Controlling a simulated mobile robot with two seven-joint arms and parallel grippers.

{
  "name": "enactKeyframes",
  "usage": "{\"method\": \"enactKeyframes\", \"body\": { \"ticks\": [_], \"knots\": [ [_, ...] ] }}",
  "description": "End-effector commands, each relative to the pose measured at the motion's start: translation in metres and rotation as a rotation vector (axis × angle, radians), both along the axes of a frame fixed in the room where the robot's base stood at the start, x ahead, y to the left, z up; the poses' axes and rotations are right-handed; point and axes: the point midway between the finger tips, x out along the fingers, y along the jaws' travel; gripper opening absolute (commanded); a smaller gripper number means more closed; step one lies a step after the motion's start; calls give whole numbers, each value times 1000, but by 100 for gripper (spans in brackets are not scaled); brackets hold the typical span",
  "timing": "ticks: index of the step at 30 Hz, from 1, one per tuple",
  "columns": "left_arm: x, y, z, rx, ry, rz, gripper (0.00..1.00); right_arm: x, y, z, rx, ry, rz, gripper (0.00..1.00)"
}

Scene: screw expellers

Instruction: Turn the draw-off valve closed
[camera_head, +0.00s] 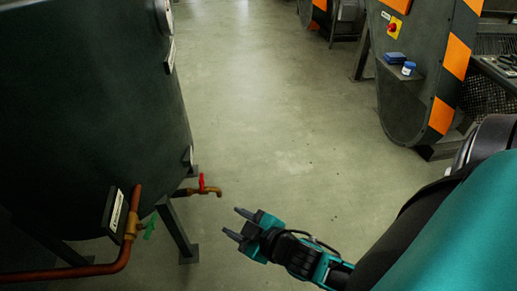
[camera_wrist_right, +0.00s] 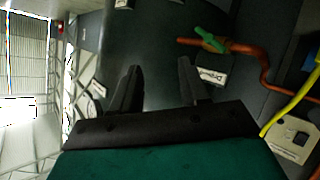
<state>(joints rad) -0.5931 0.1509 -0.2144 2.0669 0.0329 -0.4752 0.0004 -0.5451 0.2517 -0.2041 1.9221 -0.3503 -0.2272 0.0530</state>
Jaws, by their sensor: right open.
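Two valves show at the foot of the dark tank (camera_head: 95,100) in the head view. One is a brass tap with a red handle (camera_head: 202,184) on a short outlet that points right. The other has a green handle (camera_head: 149,228) and sits on a copper pipe; it also shows in the right wrist view (camera_wrist_right: 211,40). My right gripper (camera_head: 234,222) is open and empty, apart from both valves, below and right of the red handle. My left gripper is out of view.
The copper pipe (camera_head: 126,248) bends low along the left. A tank leg (camera_head: 177,230) stands near the valves. Grey floor (camera_head: 290,130) is clear between the tank and an orange-striped machine (camera_head: 410,100) at right. A yellow line (camera_wrist_right: 292,103) crosses the right wrist view.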

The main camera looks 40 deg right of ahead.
Motion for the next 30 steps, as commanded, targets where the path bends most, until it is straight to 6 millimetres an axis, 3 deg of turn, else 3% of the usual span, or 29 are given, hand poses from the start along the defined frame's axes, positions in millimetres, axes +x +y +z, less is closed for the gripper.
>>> {"method": "enactKeyframes", "body": {
  "ticks": [1, 9, 30],
  "knots": [
    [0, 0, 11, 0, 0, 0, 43, -5, 1, 7, 43, 31, -27, 45],
    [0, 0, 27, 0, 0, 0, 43, -23, 7, 7, 196, 140, -113, 45],
    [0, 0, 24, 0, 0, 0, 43, -25, 7, 2, 214, 150, -124, 48]
  ]
}}
